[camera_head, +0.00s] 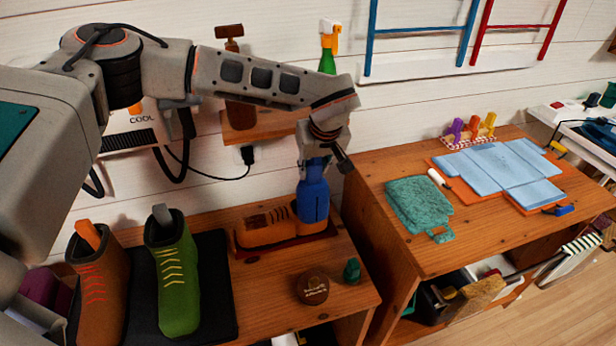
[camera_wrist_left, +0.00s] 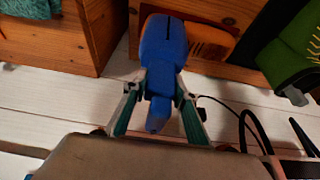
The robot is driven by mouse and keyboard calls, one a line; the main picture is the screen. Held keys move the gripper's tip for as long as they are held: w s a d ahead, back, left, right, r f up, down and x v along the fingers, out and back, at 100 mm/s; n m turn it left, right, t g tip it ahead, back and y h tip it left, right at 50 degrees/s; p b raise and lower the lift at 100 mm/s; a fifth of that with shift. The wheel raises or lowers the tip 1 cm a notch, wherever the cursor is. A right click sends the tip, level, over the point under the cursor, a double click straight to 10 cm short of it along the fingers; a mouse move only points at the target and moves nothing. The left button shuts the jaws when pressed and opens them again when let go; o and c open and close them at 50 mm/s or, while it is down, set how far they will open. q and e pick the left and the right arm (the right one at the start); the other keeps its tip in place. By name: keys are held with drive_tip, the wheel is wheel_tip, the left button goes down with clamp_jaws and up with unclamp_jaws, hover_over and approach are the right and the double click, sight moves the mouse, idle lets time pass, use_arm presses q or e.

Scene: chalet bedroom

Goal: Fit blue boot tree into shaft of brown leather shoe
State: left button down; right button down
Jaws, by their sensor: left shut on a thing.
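The blue boot tree (camera_head: 313,198) stands roughly upright at the right end of the brown leather shoe (camera_head: 268,228), which lies on a dark red mat on the low wooden bench. My left gripper (camera_head: 316,152) is shut on the upper part of the tree. In the left wrist view the tree (camera_wrist_left: 163,52) sits between the green-padded fingers of the left gripper (camera_wrist_left: 158,112), with the brown shoe (camera_wrist_left: 208,42) partly hidden behind it. The tree covers the shoe's shaft opening, so I cannot tell whether its lower end is inside. My right gripper is not in view.
A brown boot (camera_head: 100,285) with an orange tree and a green boot (camera_head: 174,275) with a grey tree stand on the left. A round brown tin (camera_head: 312,287) and a small green object (camera_head: 352,270) lie in front of the shoe. A higher wooden table (camera_head: 390,245) stands right.

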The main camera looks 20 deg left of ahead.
use_arm(q)
drive_tip(key=w+x, duration=0.1)
drive_tip(key=x, duration=0.7)
drive_tip(key=shift+a+r, duration=0.25)
drive_tip(key=shift+a, duration=0.1)
idle(0.4)
drive_tip(key=shift+w, duration=0.1)
drive_tip(key=c, duration=1.6)
unclamp_jaws()
drive_tip(key=shift+f, duration=0.2)
drive_tip(key=shift+r, duration=0.1)
drive_tip(key=v, duration=1.2)
